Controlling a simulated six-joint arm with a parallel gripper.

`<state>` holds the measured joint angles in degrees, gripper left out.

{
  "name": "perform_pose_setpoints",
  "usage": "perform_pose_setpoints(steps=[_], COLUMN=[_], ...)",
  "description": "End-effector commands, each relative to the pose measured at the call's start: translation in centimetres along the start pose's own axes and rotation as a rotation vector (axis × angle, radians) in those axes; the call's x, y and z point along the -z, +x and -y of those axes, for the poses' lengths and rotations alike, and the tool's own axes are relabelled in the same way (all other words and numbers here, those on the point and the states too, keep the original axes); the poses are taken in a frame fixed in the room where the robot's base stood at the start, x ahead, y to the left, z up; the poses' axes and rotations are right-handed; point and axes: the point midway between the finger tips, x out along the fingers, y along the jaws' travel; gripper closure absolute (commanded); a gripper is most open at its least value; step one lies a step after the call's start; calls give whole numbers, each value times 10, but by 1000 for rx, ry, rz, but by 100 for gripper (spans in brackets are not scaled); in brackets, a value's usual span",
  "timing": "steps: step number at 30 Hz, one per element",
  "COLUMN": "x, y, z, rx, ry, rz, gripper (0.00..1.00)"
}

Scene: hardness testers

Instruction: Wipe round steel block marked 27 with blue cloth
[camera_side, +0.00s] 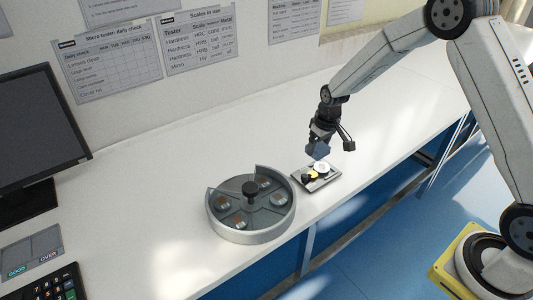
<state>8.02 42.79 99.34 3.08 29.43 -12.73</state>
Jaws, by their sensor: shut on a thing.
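My gripper (322,136) points down above a small dark tray (328,183) near the front edge of the bench. It is shut on a blue cloth (318,150), which hangs just over the tray's back edge. The marks on the blocks are too small to read, so I cannot tell which is 27. I cannot tell whether the cloth touches the things in the tray.
The tray holds a white round thing (321,167), a small yellow thing (313,174) and a dark thing (306,178). A black knob (250,188) rises from the holder's middle. A monitor (38,130) and a keypad (48,287) are at left. The bench behind the holder is clear.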

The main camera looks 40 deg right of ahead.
Motion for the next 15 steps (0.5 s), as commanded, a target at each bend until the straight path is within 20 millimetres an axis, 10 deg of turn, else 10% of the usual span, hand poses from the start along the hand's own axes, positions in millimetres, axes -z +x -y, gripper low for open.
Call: perform_pose_setpoints(steps=[5,6,10,15], x=[0,0,0,0], y=[0,0,0,2], z=[0,0,0,-5], rx=[0,0,0,0], ry=[0,0,0,1], rz=[0,0,0,1], gripper=[75,26,66,66])
